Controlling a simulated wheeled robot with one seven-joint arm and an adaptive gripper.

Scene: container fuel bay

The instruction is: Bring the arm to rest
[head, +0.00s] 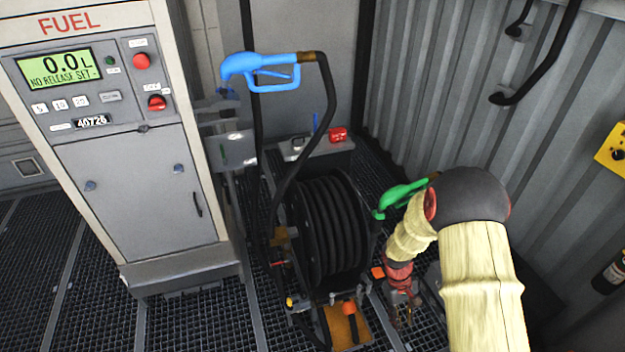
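My arm (478,255), in a cream sleeve with a dark joint, comes in from the lower right and bends down to the left. My gripper (403,318) points down at the arm's end, low over the grated floor and just right of the hose reel. It is small here, and I cannot tell whether its fingers are apart. I see nothing held in it.
A fuel dispenser (145,205) reading 0.0 L stands at left. A blue nozzle (262,70) hangs above the black hose reel (330,225). A green nozzle (398,195) is close behind my arm. A corrugated wall (440,90) bounds the right. Open grating (190,318) lies front left.

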